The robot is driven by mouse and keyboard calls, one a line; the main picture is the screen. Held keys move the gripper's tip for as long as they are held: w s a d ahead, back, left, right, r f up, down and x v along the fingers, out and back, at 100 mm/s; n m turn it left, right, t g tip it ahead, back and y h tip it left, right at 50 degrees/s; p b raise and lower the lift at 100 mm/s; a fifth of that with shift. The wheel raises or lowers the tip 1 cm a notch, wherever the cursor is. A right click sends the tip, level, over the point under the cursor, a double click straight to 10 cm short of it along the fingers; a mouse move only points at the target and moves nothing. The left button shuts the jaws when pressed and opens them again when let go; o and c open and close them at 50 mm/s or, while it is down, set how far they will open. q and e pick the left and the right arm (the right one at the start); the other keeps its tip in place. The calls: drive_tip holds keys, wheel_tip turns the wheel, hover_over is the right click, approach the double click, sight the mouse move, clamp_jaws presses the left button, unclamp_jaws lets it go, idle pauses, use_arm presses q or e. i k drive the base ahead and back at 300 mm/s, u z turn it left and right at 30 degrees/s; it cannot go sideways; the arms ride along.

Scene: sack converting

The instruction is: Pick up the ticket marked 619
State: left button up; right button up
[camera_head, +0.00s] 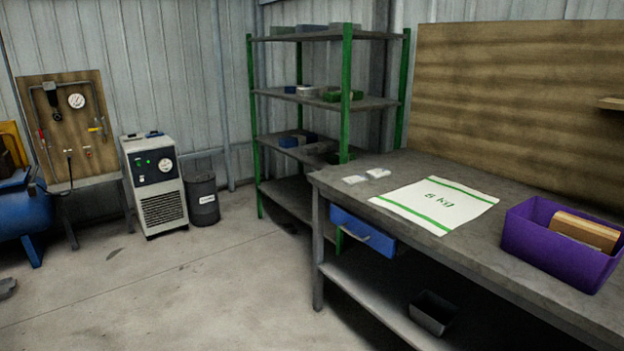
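Two small white slips lie side by side near the left corner of the workbench. One white slip (355,179) is nearer the bench's left edge, and the other white slip (378,173) is just to its right and a little farther back. Any marking on them is too small to read, so I cannot tell which, if either, is the ticket 619. Neither of my grippers is in view.
The grey workbench (480,245) holds a flat white sack (435,204) marked "5 kg" with green stripes and a purple bin (556,252) with a wooden block. A blue drawer (362,231) hangs under the bench. A green-post shelf (347,75) stands behind.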

sight(353, 181)
drive_tip(key=u, duration=0.75)
drive_tip(key=i, duration=1.8)
drive_tip(key=u, duration=0.15)
